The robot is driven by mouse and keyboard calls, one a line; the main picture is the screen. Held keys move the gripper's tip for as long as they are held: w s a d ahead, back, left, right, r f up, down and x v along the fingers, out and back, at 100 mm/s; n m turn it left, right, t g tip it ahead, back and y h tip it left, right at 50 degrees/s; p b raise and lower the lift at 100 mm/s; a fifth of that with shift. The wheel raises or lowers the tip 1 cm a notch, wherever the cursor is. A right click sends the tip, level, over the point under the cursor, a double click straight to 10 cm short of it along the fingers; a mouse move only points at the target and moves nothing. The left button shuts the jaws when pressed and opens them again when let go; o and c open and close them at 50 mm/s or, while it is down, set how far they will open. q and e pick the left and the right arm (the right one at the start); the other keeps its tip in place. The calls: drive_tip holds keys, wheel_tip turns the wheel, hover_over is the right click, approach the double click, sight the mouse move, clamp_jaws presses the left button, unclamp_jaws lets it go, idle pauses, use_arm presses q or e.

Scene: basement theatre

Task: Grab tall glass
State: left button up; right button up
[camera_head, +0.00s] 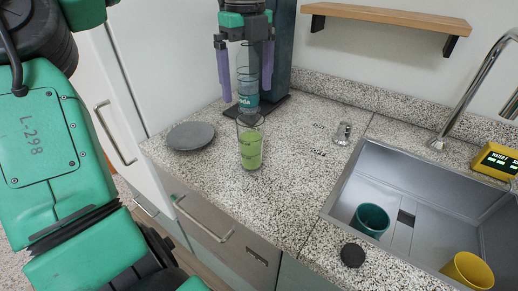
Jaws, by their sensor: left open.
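A tall clear glass (250,150), greenish in its lower part, stands upright on the speckled counter near its front edge. My left gripper (245,82) points down behind and above the glass, with its two purple fingers spread wide. The fingers are apart from the glass. A clear bottle with a teal label reading "soda" (248,92) shows between the fingers in the picture; I cannot tell whether it is at the same depth. My right gripper is out of view.
A dark upright appliance (282,45) stands behind the gripper. A grey round plate (191,136) lies left of the glass. The steel sink (400,180) at right holds a teal cup (370,219) and a yellow cup (467,271). Counter right of the glass is mostly free.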

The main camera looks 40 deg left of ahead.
sight(251, 138)
use_arm(q)
wheel_tip(251, 138, down, 14)
drive_tip(key=shift+w+f, duration=0.1)
drive_tip(key=shift+d, duration=0.1)
drive_tip(key=c, duration=1.3)
clamp_jaws()
drive_tip(key=shift+r, duration=0.2)
